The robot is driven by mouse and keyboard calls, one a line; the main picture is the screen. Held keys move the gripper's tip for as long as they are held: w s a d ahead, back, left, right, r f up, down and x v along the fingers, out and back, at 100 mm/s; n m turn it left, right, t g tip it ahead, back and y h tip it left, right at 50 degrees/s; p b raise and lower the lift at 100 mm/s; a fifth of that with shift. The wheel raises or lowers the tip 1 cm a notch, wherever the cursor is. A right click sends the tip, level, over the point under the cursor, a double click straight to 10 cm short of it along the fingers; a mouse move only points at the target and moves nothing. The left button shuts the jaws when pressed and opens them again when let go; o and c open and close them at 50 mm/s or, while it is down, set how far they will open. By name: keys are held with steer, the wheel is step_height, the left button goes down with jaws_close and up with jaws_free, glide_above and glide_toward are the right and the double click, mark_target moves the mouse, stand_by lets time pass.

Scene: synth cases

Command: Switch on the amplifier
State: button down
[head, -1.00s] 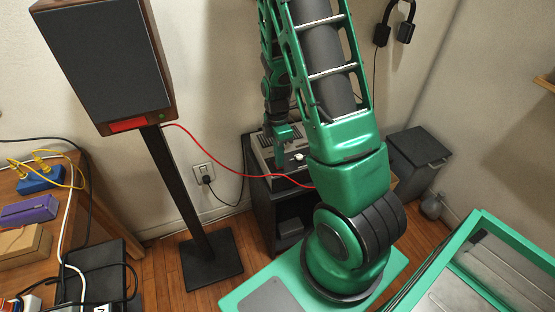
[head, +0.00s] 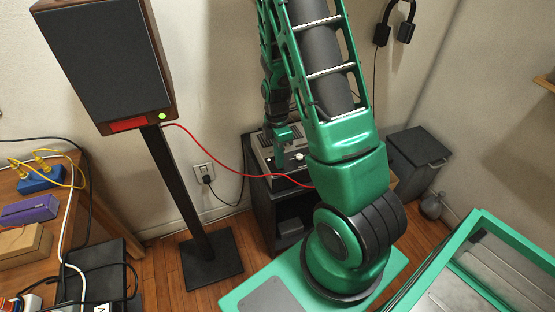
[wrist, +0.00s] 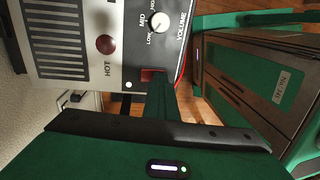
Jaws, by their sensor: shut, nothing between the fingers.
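The amplifier (head: 265,152) is a grey and black box on a dark stand, with a white knob (head: 299,157) on its front. In the wrist view its panel (wrist: 122,45) shows a white knob marked VOLUME (wrist: 159,22), a dark red round lamp marked HOT (wrist: 105,44) and a small red part (wrist: 153,75) at the panel's edge. My gripper (wrist: 158,88) is shut and empty, its fingertips at this red part and partly covering it. Whether they touch it I cannot tell. In the head view my gripper (head: 280,164) is at the amplifier's front, left of the knob.
A tall speaker (head: 100,60) on a black stand has a bright green light (head: 162,116). A red cable (head: 225,165) runs from it toward the amplifier. A wall socket (head: 203,172) with a plug is behind.

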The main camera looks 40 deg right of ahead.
steer(key=shift+w+d+r, duration=0.1)
steer(key=shift+w+d, duration=0.1)
steer(key=shift+w, duration=0.5)
step_height(320, 180, up, 14)
steer(key=w, duration=0.1)
steer(key=shift+w+d, duration=0.25)
steer(key=shift+w, duration=0.1)
steer(key=shift+s+a, duration=0.1)
steer(key=shift+s, duration=0.7)
steer(key=f, duration=0.4)
steer(key=s+f, duration=0.1)
steer(key=f, duration=0.9)
steer(key=shift+s+a, duration=0.25)
steer(key=shift+s, duration=0.05)
